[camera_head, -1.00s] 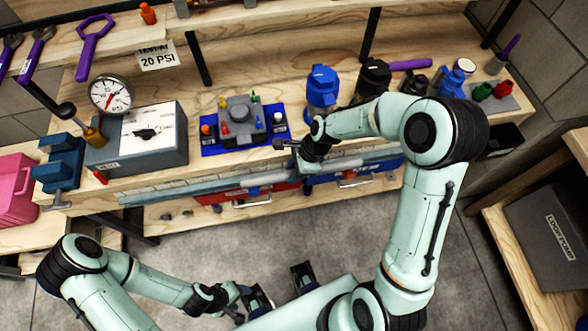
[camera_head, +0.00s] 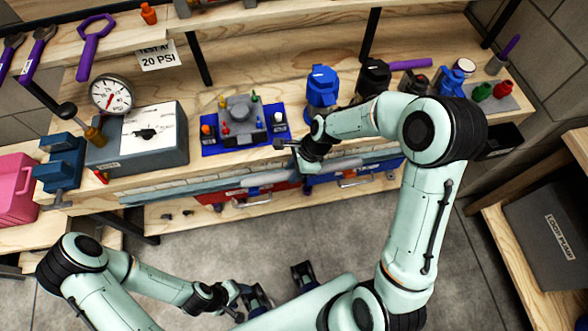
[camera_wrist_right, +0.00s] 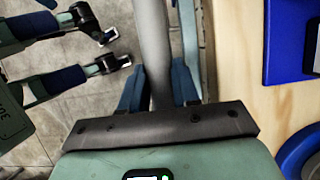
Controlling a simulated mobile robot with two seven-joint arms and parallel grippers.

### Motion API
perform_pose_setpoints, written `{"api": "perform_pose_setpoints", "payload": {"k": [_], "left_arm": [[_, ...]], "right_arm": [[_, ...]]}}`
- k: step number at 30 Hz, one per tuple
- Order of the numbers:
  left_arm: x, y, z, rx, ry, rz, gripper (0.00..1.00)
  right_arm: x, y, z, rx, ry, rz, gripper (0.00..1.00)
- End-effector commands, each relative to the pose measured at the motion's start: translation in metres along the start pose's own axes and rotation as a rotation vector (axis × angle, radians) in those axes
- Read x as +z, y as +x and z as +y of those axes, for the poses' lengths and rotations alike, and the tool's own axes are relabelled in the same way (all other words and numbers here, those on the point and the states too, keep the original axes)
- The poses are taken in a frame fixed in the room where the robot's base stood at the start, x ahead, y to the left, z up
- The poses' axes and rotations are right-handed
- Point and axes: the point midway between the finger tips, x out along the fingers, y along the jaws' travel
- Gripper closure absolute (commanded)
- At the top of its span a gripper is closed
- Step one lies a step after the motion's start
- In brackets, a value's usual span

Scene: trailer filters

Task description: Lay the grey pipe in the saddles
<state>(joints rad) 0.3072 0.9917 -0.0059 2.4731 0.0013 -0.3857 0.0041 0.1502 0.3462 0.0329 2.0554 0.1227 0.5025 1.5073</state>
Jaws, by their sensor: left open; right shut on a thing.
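The grey pipe (camera_head: 265,178) lies lengthwise along the front of the workbench in the head view, partly hidden by my right wrist. My right gripper (camera_head: 303,164) is shut on it. In the right wrist view the pipe (camera_wrist_right: 152,45) runs up the picture between the blue fingers of my right gripper (camera_wrist_right: 158,88). My left gripper (camera_head: 238,300) is low in the head view, over the floor, open and apart from the pipe. I cannot clearly make out the saddles.
A grey box (camera_head: 140,140), a blue-based fixture (camera_head: 240,120) and a blue filter housing (camera_head: 322,88) stand on the bench behind the pipe. A red drawer (camera_head: 255,198) is below. The floor (camera_head: 215,240) in front is clear.

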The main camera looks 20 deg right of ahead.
Motion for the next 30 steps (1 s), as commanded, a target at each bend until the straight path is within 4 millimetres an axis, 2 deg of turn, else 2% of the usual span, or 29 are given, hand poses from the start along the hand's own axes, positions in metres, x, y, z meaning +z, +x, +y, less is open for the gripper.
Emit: {"api": "perform_pose_setpoints", "payload": {"k": [30], "left_arm": [[-0.0011,-0.0056,0.0024,0.001,0.001,0.002,0.4]], "right_arm": [[0.0001,-0.0001,-0.0003,0.0,0.0,0.0,1.0]]}}
